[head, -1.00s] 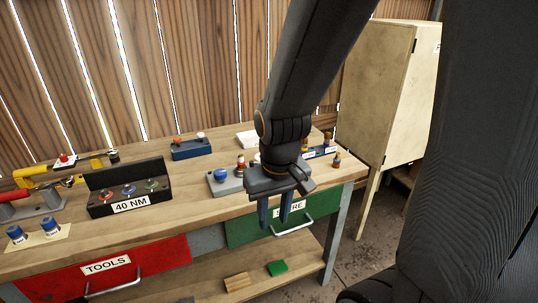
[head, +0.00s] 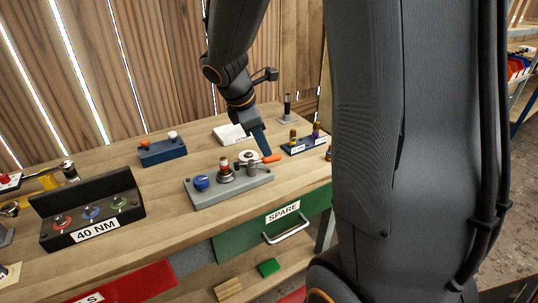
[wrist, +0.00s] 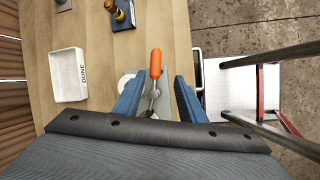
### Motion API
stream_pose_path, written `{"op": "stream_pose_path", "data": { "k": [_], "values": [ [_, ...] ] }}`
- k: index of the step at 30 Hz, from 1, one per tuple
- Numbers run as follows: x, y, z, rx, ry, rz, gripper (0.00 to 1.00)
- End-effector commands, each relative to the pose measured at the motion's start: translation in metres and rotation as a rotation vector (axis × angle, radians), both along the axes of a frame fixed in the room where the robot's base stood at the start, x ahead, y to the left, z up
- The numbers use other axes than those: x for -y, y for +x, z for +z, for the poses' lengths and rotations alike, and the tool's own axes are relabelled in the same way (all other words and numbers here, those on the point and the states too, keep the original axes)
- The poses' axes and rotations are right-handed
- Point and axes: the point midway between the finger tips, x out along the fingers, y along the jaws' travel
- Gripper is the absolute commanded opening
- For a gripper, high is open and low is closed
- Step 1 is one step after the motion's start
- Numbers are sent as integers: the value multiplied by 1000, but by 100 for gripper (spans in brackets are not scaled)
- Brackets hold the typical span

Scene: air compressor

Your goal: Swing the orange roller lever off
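The roller lever has an orange handle (head: 271,158) on a short metal arm. It is mounted on a round silver fitting (head: 248,158) at the right end of a grey block (head: 210,192) on the bench. In the head view the handle points right. My gripper (head: 264,148) is over the lever, fingers pointing down. In the wrist view the orange handle (wrist: 156,64) lies ahead of the fingertips, and its metal arm runs between the two blue fingers (wrist: 156,85). The fingers are apart, with gaps on both sides of the lever. I cannot tell the exact fingertip height.
The grey block also carries a blue knob (head: 201,183) and a brass-and-red fitting (head: 225,168). A white DONE tray (head: 232,134) lies behind. A blue rack (head: 300,147) of small fittings stands close to the right. The bench in front of the block is clear.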

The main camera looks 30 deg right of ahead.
Motion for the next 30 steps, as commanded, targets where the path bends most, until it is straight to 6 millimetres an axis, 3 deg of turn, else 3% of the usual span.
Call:
{"op": "stream_pose_path", "data": {
  "k": [5,18,30],
  "values": [
    [11,9,-6,-27,-39,69,37],
    [33,17,-60,-24,-36,67,37],
    [36,18,-67,-22,-35,67,37]
  ]
}}
